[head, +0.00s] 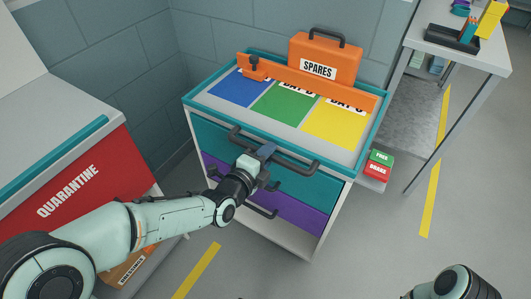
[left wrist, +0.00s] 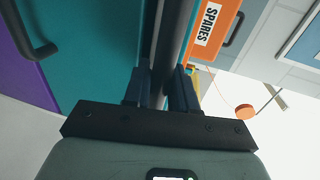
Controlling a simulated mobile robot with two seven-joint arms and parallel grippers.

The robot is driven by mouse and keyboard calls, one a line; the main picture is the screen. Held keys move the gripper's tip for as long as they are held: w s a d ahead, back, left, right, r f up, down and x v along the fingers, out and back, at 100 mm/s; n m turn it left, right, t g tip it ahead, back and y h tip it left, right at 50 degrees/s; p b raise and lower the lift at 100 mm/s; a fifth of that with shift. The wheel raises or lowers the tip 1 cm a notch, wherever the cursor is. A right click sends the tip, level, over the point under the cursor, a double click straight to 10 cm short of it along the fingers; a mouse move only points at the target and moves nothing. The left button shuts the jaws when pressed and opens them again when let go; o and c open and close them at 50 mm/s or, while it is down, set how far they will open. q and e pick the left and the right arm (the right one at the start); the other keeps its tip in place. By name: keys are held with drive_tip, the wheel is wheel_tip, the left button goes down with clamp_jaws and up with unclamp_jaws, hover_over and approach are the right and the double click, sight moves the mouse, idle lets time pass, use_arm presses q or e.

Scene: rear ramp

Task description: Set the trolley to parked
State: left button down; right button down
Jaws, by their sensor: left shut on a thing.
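The trolley (head: 330,190) stands against the grey wall, with a teal upper drawer, a purple lower drawer and a teal-rimmed top. My left gripper (head: 264,154) is shut on the dark bar handle (head: 300,167) along its front. In the left wrist view the handle (left wrist: 175,40) runs between the two fingers (left wrist: 163,88). A pedal at the trolley's lower right side has a green FREE part (head: 381,157) and a red BRAKE part (head: 376,172). I cannot tell which part is pressed. Only a link of my right arm shows at the bottom right; its gripper is out of view.
On the trolley top lie blue, green and yellow mats (head: 284,102), an orange rail and an orange SPARES case (head: 323,58). A red QUARANTINE bin (head: 90,180) stands at left, a grey table (head: 455,50) at right. Yellow lines mark the floor, open at lower right.

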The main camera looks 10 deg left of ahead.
use_arm(q)
drive_tip(key=shift+w+a, duration=0.1)
drive_tip(key=shift+a, duration=0.2)
drive_tip(key=c, duration=1.1)
unclamp_jaws()
drive_tip(key=shift+o, duration=0.2)
drive_tip(key=shift+s+r, duration=0.15)
drive_tip(key=shift+s, duration=0.25)
drive_tip(key=p+v, duration=0.2)
drive_tip(key=v, duration=1)
drive_tip(key=shift+s+a, duration=0.2)
drive_tip(key=shift+s, duration=0.05)
use_arm(e)
drive_tip(key=shift+t, duration=0.5)
drive_tip(key=w+r, duration=0.1)
drive_tip(key=w+a+r, duration=0.1)
drive_tip(key=r, duration=0.1)
drive_tip(key=shift+w+r, duration=0.1)
drive_tip(key=shift+r, duration=0.1)
